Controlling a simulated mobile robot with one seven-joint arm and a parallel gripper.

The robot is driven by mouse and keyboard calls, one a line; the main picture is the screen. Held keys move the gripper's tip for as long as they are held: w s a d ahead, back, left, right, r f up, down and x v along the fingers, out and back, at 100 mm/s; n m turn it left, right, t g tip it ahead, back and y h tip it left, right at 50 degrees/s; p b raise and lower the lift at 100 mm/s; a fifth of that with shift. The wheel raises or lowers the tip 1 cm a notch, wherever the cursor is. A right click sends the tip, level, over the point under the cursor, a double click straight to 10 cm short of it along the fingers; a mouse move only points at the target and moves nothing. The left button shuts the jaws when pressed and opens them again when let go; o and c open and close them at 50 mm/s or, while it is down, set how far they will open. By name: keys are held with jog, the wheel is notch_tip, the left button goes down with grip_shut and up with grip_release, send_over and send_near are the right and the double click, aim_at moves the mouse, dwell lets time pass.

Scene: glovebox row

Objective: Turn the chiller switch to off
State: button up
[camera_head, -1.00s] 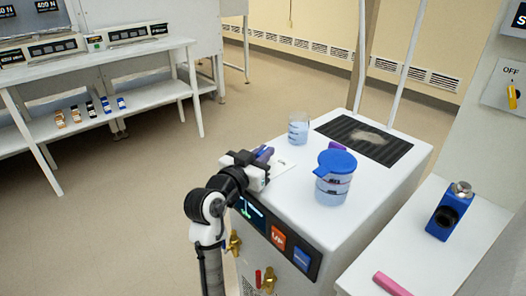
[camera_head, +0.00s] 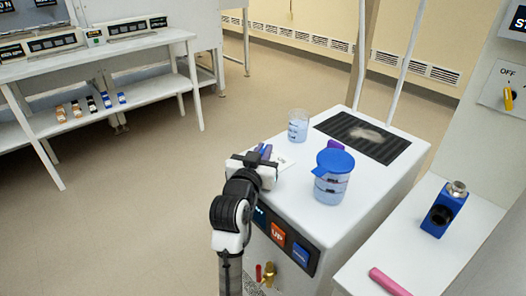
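A pale switch plate (camera_head: 497,92) marked OFF is on the wall at the far right, partly cut by the picture edge. Its yellow handle (camera_head: 508,99) stands about upright, below and right of the OFF mark. My gripper (camera_head: 264,150) is over the near left edge of the white cabinet's top, pointing away from me. It is far left of the switch and apart from it. Purple-blue shapes show at its end, but its fingers are too small and hidden to tell open from shut.
The white cabinet (camera_head: 395,190) carries a small beaker (camera_head: 298,127), a blue-lidded jug (camera_head: 333,180) and a dark grille (camera_head: 362,139). A side shelf (camera_head: 410,245) below the switch holds a blue device (camera_head: 443,210) and a pink bar (camera_head: 389,282). Open floor lies left.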

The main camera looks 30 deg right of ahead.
jog(key=o, duration=0.5)
jog(key=shift+c, duration=0.2)
jog(key=shift+s+a+f, duration=0.1)
jog(key=shift+s+a, duration=0.25)
jog(key=shift+a, duration=0.1)
jog(key=b+v, duration=0.1)
jog(key=v, duration=0.6)
jog(key=shift+a+b, duration=0.2)
jog(key=shift+b, duration=0.1)
jog(key=shift+s+a+r+p, duration=0.15)
jog(key=shift+s+r+p, duration=0.15)
jog(key=shift+p, duration=0.9)
jog(key=shift+p+v, duration=2.4)
jog(key=shift+p, duration=1.3)
jog(key=shift+f, duration=0.2)
jog(key=shift+w, duration=0.1)
